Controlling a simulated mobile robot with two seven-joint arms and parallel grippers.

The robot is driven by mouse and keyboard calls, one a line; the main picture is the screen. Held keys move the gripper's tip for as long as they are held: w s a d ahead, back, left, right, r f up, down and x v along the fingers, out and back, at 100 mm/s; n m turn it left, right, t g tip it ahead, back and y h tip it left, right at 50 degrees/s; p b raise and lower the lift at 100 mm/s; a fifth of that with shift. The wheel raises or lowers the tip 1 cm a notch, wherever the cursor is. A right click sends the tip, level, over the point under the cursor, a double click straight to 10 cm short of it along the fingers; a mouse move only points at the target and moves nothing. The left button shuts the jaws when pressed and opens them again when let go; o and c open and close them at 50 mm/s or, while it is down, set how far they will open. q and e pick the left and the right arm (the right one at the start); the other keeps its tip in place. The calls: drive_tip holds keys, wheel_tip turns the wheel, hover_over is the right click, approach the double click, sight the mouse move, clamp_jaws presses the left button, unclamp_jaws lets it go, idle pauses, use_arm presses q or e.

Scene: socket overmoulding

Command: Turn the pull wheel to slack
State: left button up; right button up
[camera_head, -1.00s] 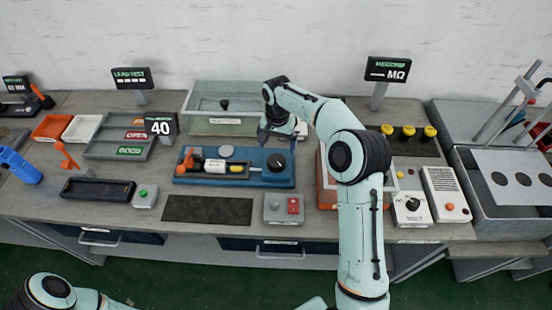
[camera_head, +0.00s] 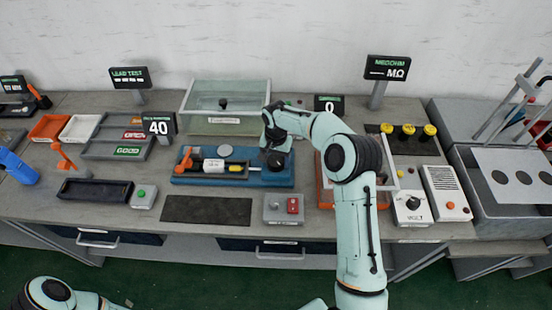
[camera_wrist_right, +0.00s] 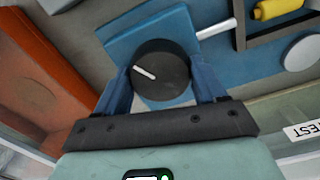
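The pull wheel appears to be the round black knob with a white pointer line (camera_wrist_right: 160,68), at the right end of the blue fixture (camera_head: 190,181). In the right wrist view its line slants toward the upper left. My right gripper (camera_wrist_right: 162,78) has its two blue fingers on either side of the knob, very close to its rim. I cannot tell whether they press on it. In the head view the right gripper (camera_head: 276,146) partly covers the knob (camera_head: 277,160). My left gripper is out of view; only part of that arm shows at the lower left.
A clear water tank (camera_head: 225,126) stands behind the fixture. An orange-framed tray (camera_head: 324,195) is close on the right. A grey button box (camera_head: 284,209) and a dark mat (camera_head: 207,210) lie in front. A display reading 0 (camera_head: 329,104) stands behind my right arm.

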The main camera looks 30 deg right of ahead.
drive_tip(key=shift+c, duration=0.9)
drive_tip(key=shift+n, duration=0.3)
